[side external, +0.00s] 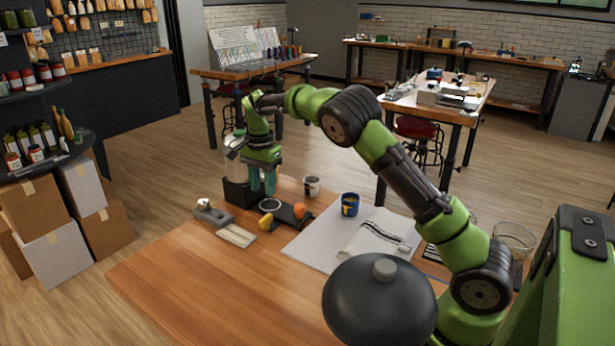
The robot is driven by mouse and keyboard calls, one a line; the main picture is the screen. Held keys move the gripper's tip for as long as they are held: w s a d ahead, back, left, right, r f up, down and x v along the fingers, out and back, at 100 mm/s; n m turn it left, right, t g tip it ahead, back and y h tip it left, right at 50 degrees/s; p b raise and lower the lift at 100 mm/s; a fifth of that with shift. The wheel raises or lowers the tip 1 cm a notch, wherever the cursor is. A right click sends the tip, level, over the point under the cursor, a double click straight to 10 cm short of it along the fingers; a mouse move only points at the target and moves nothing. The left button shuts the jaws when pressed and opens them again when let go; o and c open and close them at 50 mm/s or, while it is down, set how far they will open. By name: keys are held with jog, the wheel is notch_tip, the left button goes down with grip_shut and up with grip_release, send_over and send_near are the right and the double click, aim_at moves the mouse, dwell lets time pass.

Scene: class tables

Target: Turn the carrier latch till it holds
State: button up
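My gripper (262,190) points down over the back left of the wooden table, its two teal fingers apart with a gap between them. Below and just right of it lies a flat black fixture (286,216) with a pale ring (270,205) at its left end. An orange knob-like part (299,211) sits on its right side and a yellow part (265,223) at its front edge. I cannot tell which part is the carrier latch, or how far it is turned. The fingertips look close to the fixture; contact cannot be told.
A black block (240,192) and a pale jug-like vessel (235,158) stand beside the gripper. A grey device (212,212) and a cream tray (236,235) lie left. A white cup (312,186), blue cup (349,205) and notebook (370,240) are right. The front left tabletop (215,295) is clear.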

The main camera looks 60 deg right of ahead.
notch_tip(320, 180, up, 7)
dwell(0.3)
jog(key=s+a+r+n+t, duration=0.1)
jog(key=s+a+n, duration=0.3)
jog(key=s, duration=0.5)
jog(key=s+a+r+n+t+y, duration=0.1)
jog(key=s+a+n, duration=0.4)
jog(key=s, duration=0.5)
jog(key=s+a+r+n+t+y, duration=0.1)
jog(key=s+a+r+n+t, duration=0.2)
jog(key=s, duration=0.7)
jog(key=shift+a+n+t, duration=0.7)
jog(key=shift+a+t, duration=0.2)
jog(key=shift+t, duration=0.2)
